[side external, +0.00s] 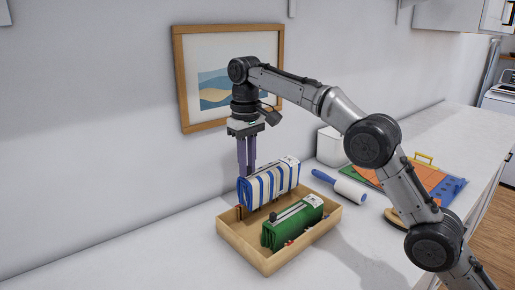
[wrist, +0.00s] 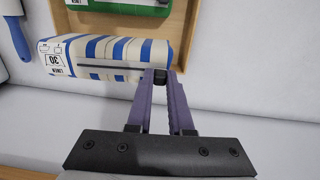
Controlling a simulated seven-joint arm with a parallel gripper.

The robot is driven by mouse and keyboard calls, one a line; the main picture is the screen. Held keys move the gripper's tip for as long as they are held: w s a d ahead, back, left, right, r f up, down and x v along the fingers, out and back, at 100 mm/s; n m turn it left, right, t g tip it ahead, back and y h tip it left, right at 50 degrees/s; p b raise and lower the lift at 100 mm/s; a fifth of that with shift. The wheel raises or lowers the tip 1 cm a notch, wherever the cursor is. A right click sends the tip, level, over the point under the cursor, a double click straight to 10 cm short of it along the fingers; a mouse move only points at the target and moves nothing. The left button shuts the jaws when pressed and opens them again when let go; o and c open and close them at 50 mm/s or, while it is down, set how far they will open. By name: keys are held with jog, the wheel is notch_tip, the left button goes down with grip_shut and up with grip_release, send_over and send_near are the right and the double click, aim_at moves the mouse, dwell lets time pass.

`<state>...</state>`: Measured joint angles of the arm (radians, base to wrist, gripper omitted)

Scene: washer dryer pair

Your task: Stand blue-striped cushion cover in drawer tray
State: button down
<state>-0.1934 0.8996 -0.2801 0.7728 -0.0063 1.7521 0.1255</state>
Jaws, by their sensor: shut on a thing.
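The blue-striped cushion cover (side external: 268,184), a folded white bundle with blue stripes and a label at one end, is at the back side of the wooden drawer tray (side external: 262,262). It also shows in the wrist view (wrist: 105,56), lying along the tray's edge. My gripper (side external: 246,180) points down and is shut on the end of the cover away from the label; its purple fingers (wrist: 160,82) meet there in the wrist view. The cover's underside is hidden, so I cannot tell whether it touches the tray floor.
A green folded bundle (side external: 292,224) stands in the front part of the tray. A blue-handled lint roller (side external: 340,187), a white bin (side external: 330,147), a brush (side external: 397,217) and colourful folded items (side external: 430,180) lie to the right. The wall is close behind; the counter left of the tray is clear.

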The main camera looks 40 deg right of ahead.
aim_at(248, 191)
jog(key=shift+w+d+f, duration=0.1)
jog(key=shift+f, duration=0.4)
jog(key=shift+w+d+f, duration=0.1)
jog(key=shift+f, duration=3.35)
jog(key=c, duration=0.7)
grip_release()
jog(key=shift+c, duration=0.2)
jog(key=shift+f, duration=0.1)
jog(key=shift+r, duration=3.55)
